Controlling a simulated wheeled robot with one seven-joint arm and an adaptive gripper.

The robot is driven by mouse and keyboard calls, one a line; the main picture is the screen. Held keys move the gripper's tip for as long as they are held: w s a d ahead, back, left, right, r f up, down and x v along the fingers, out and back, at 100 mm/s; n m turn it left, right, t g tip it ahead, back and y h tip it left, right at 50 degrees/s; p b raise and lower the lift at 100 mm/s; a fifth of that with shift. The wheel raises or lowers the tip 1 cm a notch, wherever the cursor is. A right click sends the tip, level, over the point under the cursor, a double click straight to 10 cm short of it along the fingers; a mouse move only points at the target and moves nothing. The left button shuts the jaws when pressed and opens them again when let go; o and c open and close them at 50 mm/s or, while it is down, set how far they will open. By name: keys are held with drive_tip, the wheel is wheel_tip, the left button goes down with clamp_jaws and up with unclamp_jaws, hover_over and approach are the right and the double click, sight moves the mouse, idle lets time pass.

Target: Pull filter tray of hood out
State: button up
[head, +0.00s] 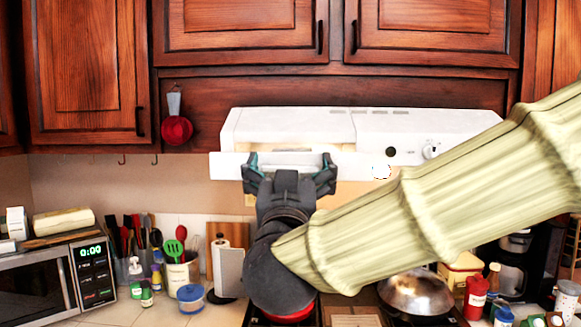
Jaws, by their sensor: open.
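The white range hood (290,125) is mounted under the upper cabinets. Its filter tray (225,167) shows as a white front strip along the hood's lower edge, sticking out a little past the hood's left side. My gripper (289,160) is in front of this strip, left of the hood's middle. Its two fingers are spread wide, with a grey-white piece of the hood front visible between them. I cannot tell whether the fingers touch the strip. My arm hides the right part of the strip and the hood's lower right.
Wooden cabinets (430,30) hang directly above the hood. A red measuring cup (176,130) hangs at left. Below are a microwave (40,285), a utensil holder (182,272), a paper towel roll (229,270) and a lidded pan (416,292) on the stove.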

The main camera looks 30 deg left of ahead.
drive_tip(key=v, duration=1.2)
idle(0.4)
